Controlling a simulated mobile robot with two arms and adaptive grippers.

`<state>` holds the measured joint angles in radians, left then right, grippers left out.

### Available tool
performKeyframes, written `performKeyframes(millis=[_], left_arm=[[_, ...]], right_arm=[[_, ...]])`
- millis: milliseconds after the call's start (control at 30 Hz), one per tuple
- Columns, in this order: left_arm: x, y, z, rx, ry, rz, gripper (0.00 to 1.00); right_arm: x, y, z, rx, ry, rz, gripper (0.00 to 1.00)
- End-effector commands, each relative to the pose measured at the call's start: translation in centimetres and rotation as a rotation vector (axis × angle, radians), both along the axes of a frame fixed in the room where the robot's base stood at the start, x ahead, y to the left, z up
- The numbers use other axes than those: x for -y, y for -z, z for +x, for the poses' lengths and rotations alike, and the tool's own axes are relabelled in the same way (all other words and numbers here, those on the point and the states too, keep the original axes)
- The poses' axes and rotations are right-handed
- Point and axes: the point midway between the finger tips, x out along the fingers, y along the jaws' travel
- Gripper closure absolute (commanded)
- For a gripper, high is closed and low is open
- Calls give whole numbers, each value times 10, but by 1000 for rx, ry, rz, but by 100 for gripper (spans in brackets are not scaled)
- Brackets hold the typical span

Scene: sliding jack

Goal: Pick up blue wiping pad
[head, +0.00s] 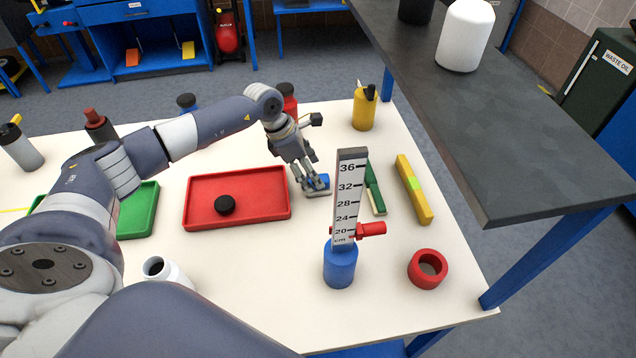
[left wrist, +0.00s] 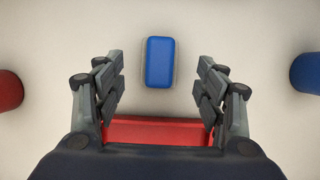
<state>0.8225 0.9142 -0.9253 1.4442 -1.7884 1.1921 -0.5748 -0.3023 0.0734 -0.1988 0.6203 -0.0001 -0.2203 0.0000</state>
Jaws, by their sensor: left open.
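The blue wiping pad (head: 319,181) lies on the white table, to the right of the red tray. In the left wrist view the pad (left wrist: 159,62) is a rounded blue rectangle on a pale base, centred between the finger lines and slightly beyond the fingertips. My left gripper (head: 309,184) is right at the pad in the head view, its fingers pointing down and partly covering it. The left wrist view shows the left gripper (left wrist: 161,78) open, with nothing between its fingers. Whether a finger touches the pad I cannot tell. My right gripper is not in view.
The red tray (head: 270,208) holds a black disc (head: 224,205). A ruler gauge (head: 346,200) on a blue base (head: 340,264) stands in front of the pad. A green block (head: 374,187), yellow bar (head: 413,189) and red ring (head: 428,268) lie right. A raised dark shelf (head: 500,150) flanks the table.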

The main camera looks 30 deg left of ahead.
Motion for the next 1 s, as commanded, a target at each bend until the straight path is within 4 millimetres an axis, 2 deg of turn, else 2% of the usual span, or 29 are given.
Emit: performKeyframes(millis=[233, 400, 667, 867, 1000], left_arm=[[13, 26, 9, -4, 1, -2, 35], [17, 44, 12, -3, 0, -1, 35], [17, 47, 13, -1, 0, 0, 35], [17, 47, 13, -1, 0, 0, 80], [17, 46, 13, -1, 0, -1, 83]], right_arm=[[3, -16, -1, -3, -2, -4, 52], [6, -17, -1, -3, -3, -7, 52], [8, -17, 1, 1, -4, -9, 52], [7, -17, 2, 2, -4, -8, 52], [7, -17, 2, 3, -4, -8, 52]])
